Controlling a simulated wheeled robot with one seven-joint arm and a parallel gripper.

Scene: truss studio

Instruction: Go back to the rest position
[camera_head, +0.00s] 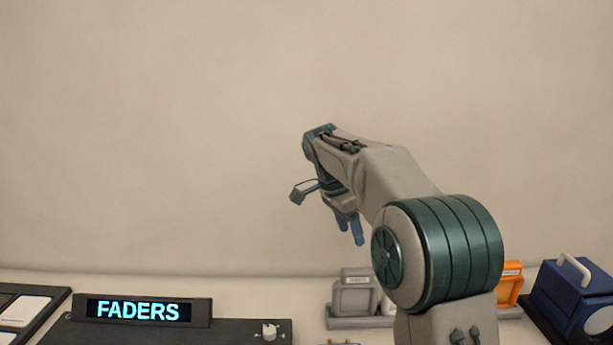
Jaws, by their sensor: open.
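My gripper (350,229) hangs in the air near the middle of the head view, pointing down with its blue-grey fingers. The fingers are apart and nothing shows between them. My arm reaches up from the lower right and bends forward to it. The gripper is above the table top and appears clear of everything on it.
A dark panel with a lit "FADERS" sign (138,311) and a small knob (269,332) is at lower left. A grey case (356,293), an orange case (508,284) and a blue box with a white handle (572,296) stand along the back right. A plain wall (180,140) is behind.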

